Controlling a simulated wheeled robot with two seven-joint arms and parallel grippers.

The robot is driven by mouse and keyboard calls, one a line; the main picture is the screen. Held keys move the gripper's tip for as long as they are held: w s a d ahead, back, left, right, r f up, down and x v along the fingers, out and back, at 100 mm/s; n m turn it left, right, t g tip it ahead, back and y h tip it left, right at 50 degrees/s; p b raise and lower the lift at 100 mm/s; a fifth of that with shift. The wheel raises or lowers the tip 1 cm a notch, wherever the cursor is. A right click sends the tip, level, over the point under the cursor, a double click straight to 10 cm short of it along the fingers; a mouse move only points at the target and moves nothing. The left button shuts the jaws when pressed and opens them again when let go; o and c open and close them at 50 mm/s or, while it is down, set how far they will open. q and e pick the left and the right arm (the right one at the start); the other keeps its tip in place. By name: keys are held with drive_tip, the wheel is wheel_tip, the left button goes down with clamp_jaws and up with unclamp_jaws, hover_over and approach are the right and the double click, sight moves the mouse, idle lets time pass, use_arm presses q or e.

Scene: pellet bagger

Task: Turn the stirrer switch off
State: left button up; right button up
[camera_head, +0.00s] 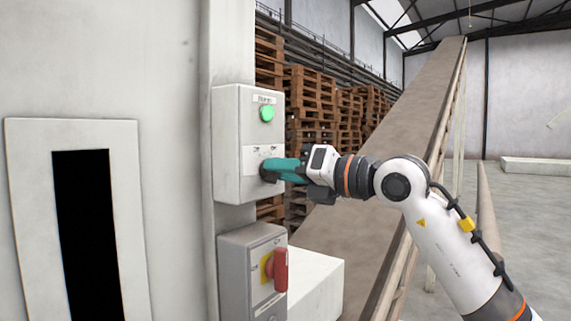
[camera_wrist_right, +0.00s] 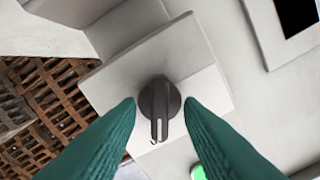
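The stirrer switch is a dark rotary knob (camera_wrist_right: 159,100) on a pale plate of the upper grey control box (camera_head: 228,140). In the wrist view its pointer bar aims toward the bottom of the picture, the side where the green lamp is. My right gripper (camera_head: 268,171) has teal fingers and is at the knob in the head view, largely hiding it. In the wrist view the two fingertips stand on either side of the knob, with gaps visible. The small marks by the knob are too small to read. My left gripper is in neither view.
A green lamp (camera_head: 267,114) is above the switch. A lower box (camera_head: 236,262) carries a red handle (camera_head: 281,269) on yellow, just below my gripper. A conveyor (camera_head: 400,150) and wooden pallets (camera_head: 311,90) stand behind. A dark slot (camera_head: 85,230) is at left.

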drive_tip(key=shift+a, duration=0.1)
clamp_jaws()
drive_tip(key=shift+n, duration=0.3)
drive_tip(key=shift+n+b, duration=2.05)
drive_tip(key=shift+n, duration=3.55)
unclamp_jaws()
